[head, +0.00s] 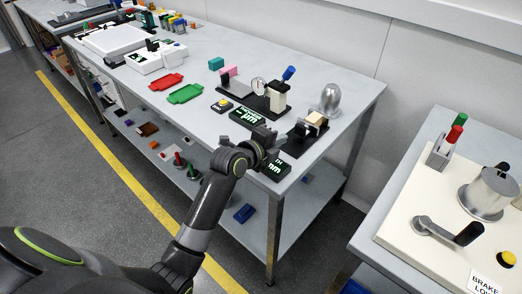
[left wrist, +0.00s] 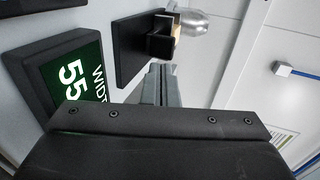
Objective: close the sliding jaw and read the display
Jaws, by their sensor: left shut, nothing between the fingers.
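The measuring fixture (head: 308,128) stands near the right end of the bench, with a black base, dark jaw parts and a tan block. It also shows in the left wrist view (left wrist: 130,50), with the tan block (left wrist: 177,32) beside a black jaw part (left wrist: 160,46). I cannot tell whether the jaw touches the block. The dark display box (head: 275,168) sits in front of it, partly behind my gripper. In the left wrist view the display (left wrist: 72,75) shows "WIDT" and "55", partly cut off. My left gripper (head: 274,140) is shut and empty, close to the fixture. My right gripper is out of view.
Another display box marked "µm" (head: 252,121) and a dial gauge stand (head: 268,98) are to the left. A silver dome (head: 327,98) stands behind the fixture. Green (head: 186,94) and red (head: 167,81) trays lie further left. A separate bench (head: 405,190) is at right, across a gap.

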